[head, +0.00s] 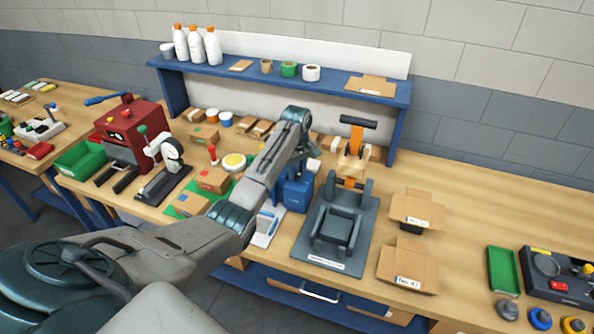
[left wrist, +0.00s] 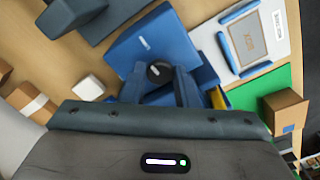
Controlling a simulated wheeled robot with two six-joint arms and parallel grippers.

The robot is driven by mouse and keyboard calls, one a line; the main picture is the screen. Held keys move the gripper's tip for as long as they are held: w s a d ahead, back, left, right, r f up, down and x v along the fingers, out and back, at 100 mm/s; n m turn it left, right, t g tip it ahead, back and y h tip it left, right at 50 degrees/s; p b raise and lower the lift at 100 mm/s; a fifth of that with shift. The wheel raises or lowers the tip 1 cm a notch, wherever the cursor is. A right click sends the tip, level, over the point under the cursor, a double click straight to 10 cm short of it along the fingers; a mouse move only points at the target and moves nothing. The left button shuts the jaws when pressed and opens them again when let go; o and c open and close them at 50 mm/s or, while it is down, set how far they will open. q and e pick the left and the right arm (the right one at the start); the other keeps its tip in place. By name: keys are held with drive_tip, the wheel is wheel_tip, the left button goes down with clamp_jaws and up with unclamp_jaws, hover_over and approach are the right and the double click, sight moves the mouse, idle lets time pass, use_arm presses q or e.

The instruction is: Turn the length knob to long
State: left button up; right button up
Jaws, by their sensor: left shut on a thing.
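The blue machine (head: 297,196) stands on the workbench just left of the dark grey press. In the left wrist view its blue top (left wrist: 140,45) fills the upper middle, with a small white mark on it. A round black knob (left wrist: 158,71) sits on it, taken here as the length knob. My left gripper (head: 300,166) reaches down over the machine; in the left wrist view its two dark fingers (left wrist: 158,84) stand on either side of the knob and are shut on it. In the head view my gripper hides the knob. I cannot read the knob's setting. My right gripper is not in view.
The dark grey press (head: 365,250) with an orange and black lever stands close to the right. A white board with blue parts (left wrist: 240,40) and a green mat (left wrist: 265,88) with cardboard boxes lie beside the machine. A blue shelf (head: 340,92) rises behind.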

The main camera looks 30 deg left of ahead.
sight(297, 174)
use_arm(q)
drive_tip(key=shift+w+r+m, duration=0.1)
drive_tip(key=shift+r+m, duration=0.05)
drive_tip(key=shift+m, duration=0.45)
drive_tip(key=shift+a, duration=0.1)
drive_tip(key=o, duration=0.7)
drive_tip(key=shift+r+b, duration=0.4)
drive_tip(key=shift+r, duration=0.1)
drive_tip(key=shift+r+p, duration=0.4)
drive_tip(key=shift+r, duration=4.5)
